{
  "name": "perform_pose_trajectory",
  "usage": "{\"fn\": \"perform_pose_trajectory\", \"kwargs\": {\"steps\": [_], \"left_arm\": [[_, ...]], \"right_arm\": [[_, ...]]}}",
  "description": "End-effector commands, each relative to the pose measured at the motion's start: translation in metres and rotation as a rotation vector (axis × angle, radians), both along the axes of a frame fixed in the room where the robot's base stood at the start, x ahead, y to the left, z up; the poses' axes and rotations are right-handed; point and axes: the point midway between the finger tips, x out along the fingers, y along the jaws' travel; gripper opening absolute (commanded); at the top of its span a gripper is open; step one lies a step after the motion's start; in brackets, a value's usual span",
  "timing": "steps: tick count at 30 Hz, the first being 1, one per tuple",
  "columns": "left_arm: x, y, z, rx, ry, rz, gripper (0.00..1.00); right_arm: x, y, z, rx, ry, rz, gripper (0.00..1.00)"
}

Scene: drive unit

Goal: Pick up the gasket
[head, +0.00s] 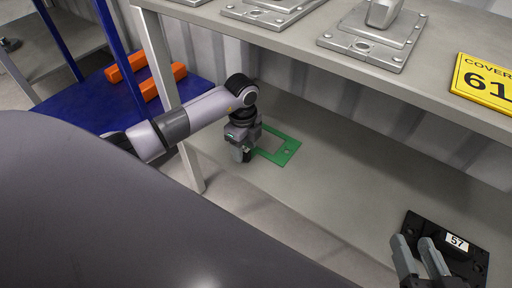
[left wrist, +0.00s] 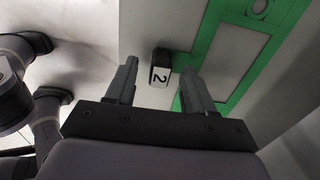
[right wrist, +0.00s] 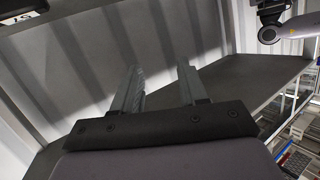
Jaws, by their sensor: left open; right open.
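The gasket (head: 285,150) is a flat green rectangular frame lying on the lower shelf, partly hidden by my left arm in the head view. It also shows in the left wrist view (left wrist: 212,45), running from the top to the right. My left gripper (head: 242,154) is open over its near-left part. A small black tab (left wrist: 160,66) with a white label reading 2 shows between its fingertips, beside the green edge; I cannot tell whether the fingers touch it. My right gripper (head: 420,250) is open and empty, in front of a black plate.
The black plate (head: 480,262) labelled 57 lies at the shelf's right. The upper shelf (head: 290,45) overhangs, carrying grey metal parts (head: 375,42) and a yellow cover sign (head: 486,82). A shelf leg (head: 190,165) stands left of my left gripper. The middle of the lower shelf (head: 335,195) is clear.

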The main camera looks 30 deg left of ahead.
Motion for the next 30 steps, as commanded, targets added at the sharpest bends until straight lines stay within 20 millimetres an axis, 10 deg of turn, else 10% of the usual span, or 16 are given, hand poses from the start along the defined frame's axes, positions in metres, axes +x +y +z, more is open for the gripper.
{"fn": "perform_pose_trajectory", "kwargs": {"steps": [5, 10, 20, 30], "left_arm": [[0.000, 0.000, 0.001, -0.001, 0.000, 0.000, 0.50], [0.000, 0.000, 0.001, -0.001, 0.000, 0.000, 0.00], [0.000, 0.000, 0.006, -0.001, -0.002, 0.000, 0.00], [0.001, 0.000, 0.070, 0.001, -0.004, 0.000, 0.00]], "right_arm": [[0.000, 0.000, 0.001, 0.000, 0.000, 0.000, 0.43], [0.000, 0.000, 0.001, 0.000, 0.000, 0.000, 0.43], [0.000, 0.001, 0.004, 0.005, 0.003, 0.003, 0.43], [0.005, 0.018, 0.005, 0.104, 0.137, 0.034, 0.43]]}}
